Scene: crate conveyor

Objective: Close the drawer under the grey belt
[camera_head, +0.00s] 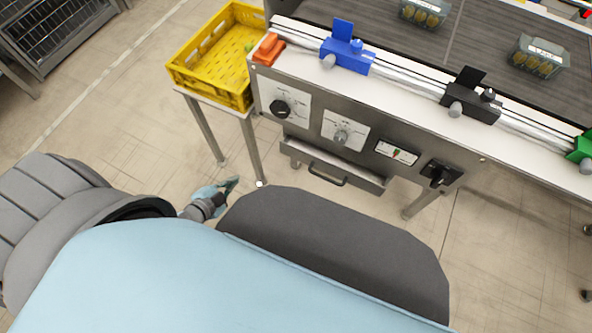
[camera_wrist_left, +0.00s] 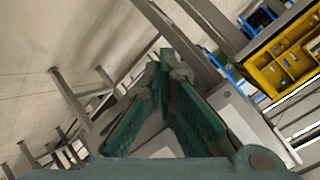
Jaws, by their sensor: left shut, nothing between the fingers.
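The grey metal drawer (camera_head: 367,179) hangs under the control panel of the grey belt (camera_head: 385,35). Its front carries a dark bar handle (camera_head: 328,178), and it stands out a little from the frame, so it looks partly open. My left gripper (camera_head: 235,182) is left of the drawer and apart from it, near the foot of a table leg. In the left wrist view its green fingers (camera_wrist_left: 163,62) come together at the tips, shut and empty. I cannot pick out the drawer for sure in that view. My right gripper is not in view.
A yellow crate (camera_head: 178,72) stands on a small table left of the belt; a yellow crate (camera_wrist_left: 268,73) also shows in the left wrist view. Blue (camera_head: 345,55) and black (camera_head: 470,103) blocks sit on the belt's rail. Panel knobs (camera_head: 281,108) jut out above the drawer. Floor in front is clear.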

